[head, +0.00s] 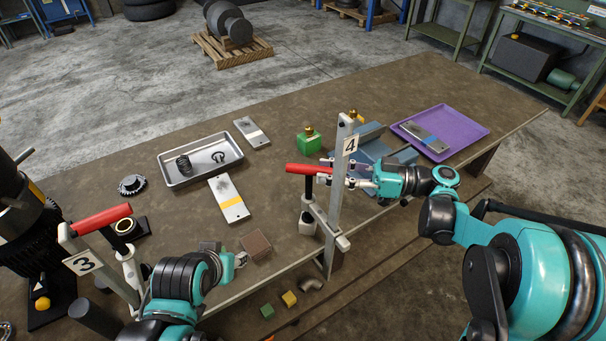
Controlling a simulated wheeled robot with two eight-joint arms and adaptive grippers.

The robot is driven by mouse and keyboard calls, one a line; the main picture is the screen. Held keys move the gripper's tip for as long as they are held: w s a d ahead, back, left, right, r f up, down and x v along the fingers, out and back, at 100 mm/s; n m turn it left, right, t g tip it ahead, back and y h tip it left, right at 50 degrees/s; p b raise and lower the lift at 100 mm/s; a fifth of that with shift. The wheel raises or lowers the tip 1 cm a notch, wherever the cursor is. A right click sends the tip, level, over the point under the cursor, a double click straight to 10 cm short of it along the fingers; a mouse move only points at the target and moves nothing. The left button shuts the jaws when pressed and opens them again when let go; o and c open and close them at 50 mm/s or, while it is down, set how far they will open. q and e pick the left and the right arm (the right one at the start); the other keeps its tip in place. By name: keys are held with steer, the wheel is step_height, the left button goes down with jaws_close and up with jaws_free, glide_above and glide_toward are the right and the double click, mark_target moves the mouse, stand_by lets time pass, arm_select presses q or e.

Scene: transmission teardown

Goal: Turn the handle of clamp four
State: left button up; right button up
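Clamp four is a grey upright bar (335,205) with a white "4" label (350,145), standing at the table's near edge. Its red handle (303,169) lies roughly level and points left. My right gripper (326,172) comes in from the right, with its fingers at the right end of the handle, one above and one below it. The bar partly hides the fingers, so I cannot tell whether they press on the handle. My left gripper (240,259) is low, left of the clamp near a brown block; its finger opening is unclear.
Clamp three (105,219), with a red handle, stands at left beside a dark machine. A metal tray (168,178), grey plates, a green block (309,143), a blue fixture (372,137) and a purple tray (470,133) are on the table. The far middle is clear.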

mark_target(303, 169)
steer(key=a, duration=0.4)
steer(key=a+b, duration=0.1)
steer(key=a, duration=0.1)
steer(key=shift+w+a, duration=0.25)
steer(key=shift+w, duration=0.15)
jaws_close()
